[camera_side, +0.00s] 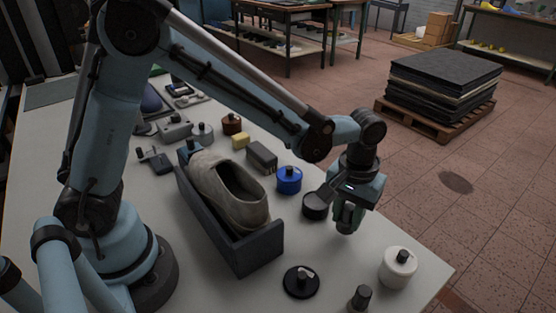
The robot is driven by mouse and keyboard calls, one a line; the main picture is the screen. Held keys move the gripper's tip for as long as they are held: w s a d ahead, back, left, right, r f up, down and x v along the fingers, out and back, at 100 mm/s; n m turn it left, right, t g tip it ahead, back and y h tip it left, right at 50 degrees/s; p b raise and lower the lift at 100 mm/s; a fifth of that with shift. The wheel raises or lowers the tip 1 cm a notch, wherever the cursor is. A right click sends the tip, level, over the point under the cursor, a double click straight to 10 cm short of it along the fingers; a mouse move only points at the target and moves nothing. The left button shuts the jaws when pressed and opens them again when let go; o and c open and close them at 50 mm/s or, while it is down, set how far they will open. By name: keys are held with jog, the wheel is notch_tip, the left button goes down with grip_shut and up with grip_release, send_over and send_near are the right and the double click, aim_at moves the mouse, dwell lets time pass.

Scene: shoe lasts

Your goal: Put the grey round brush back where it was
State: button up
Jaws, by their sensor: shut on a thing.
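A dark grey round piece (316,207), which I take to be the grey round brush, is at the right side of the table, beyond the shoe. A dark grey part slants up from it to my gripper (346,222). My gripper points down just right of it, with its jaws shut on the brush. The grip itself is mostly hidden by the fingers. I cannot tell whether the brush touches the table.
A beige shoe (225,185) sits in a dark open box (255,250). A blue round pot (289,180) stands close left of the brush. A white round pot (397,268), a black disc (300,282) and a dark knob (360,298) are in front. Bare tabletop lies between them.

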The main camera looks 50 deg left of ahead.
jog(key=shift+f, duration=1.05)
jog(key=shift+f, duration=0.15)
jog(key=o, duration=1.1)
jog(key=shift+c, duration=0.2)
